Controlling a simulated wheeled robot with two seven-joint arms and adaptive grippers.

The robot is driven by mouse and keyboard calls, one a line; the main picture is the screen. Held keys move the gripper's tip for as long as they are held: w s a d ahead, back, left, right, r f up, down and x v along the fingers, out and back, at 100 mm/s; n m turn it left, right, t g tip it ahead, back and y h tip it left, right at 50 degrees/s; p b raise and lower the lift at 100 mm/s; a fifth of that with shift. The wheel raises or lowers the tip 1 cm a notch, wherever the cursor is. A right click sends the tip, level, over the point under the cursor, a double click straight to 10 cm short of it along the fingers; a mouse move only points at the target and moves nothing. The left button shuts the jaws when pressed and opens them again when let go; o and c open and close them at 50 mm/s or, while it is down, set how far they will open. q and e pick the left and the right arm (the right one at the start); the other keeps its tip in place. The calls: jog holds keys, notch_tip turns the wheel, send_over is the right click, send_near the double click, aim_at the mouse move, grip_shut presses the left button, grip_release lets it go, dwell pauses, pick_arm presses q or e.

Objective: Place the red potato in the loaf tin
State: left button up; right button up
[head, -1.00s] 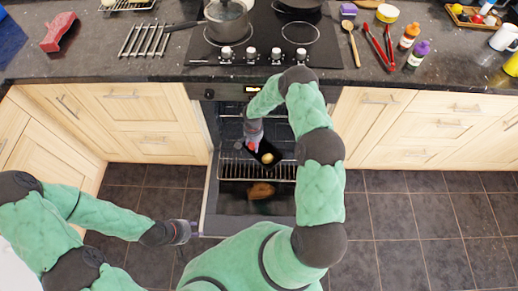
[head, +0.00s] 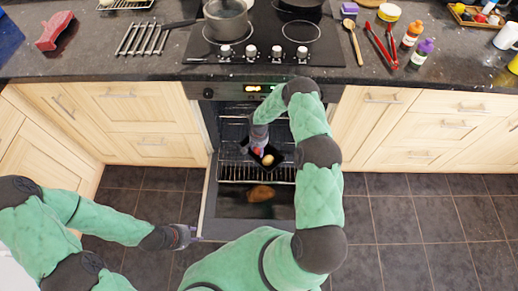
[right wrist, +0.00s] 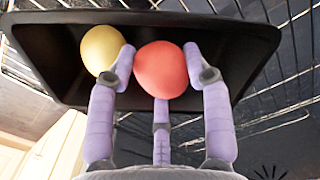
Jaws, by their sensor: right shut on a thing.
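The black loaf tin (right wrist: 50,50) is on the rack inside the open oven; in the head view its dark rim (head: 272,149) shows around my right gripper. The red potato (right wrist: 162,70) is between the purple fingers of my right gripper (right wrist: 165,80), which is shut on it. In the right wrist view the potato overlaps the tin; whether it touches the bottom is hidden. A yellow potato (right wrist: 102,48) lies in the tin, to the left of the red one. My left gripper (head: 188,236) is at the oven door's left edge; its fingers are too small to read.
The oven door (head: 230,210) is folded down, with a brown item (head: 261,193) seen below the wire rack (head: 230,172). A pot (head: 227,20) stands on the hob above. The tiled floor is clear.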

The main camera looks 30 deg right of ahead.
jog(key=shift+f+b, duration=0.35)
jog(key=shift+f, duration=0.05)
jog(key=shift+f+b, duration=0.2)
jog(key=shift+b, duration=0.1)
jog(key=o, duration=0.9)
jog(key=shift+r, duration=0.1)
jog(key=shift+r+p, duration=0.55)
jog(key=shift+p, duration=0.2)
notch_tip(320, 180, up, 12)
jog(key=p, duration=0.5)
jog(key=s+a+f+n+y, duration=0.1)
jog(key=s+a+n+y, duration=0.1)
jog(key=s+a, duration=0.5)
jog(key=s+a+n+y, duration=0.15)
jog(key=s+a, duration=0.35)
jog(key=a, duration=0.5)
jog(key=s+a+r+n, duration=0.2)
jog(key=s+a, duration=0.3)
jog(key=s, duration=0.7)
jog(key=shift+s+a+r, duration=0.2)
jog(key=shift+s+r, duration=0.15)
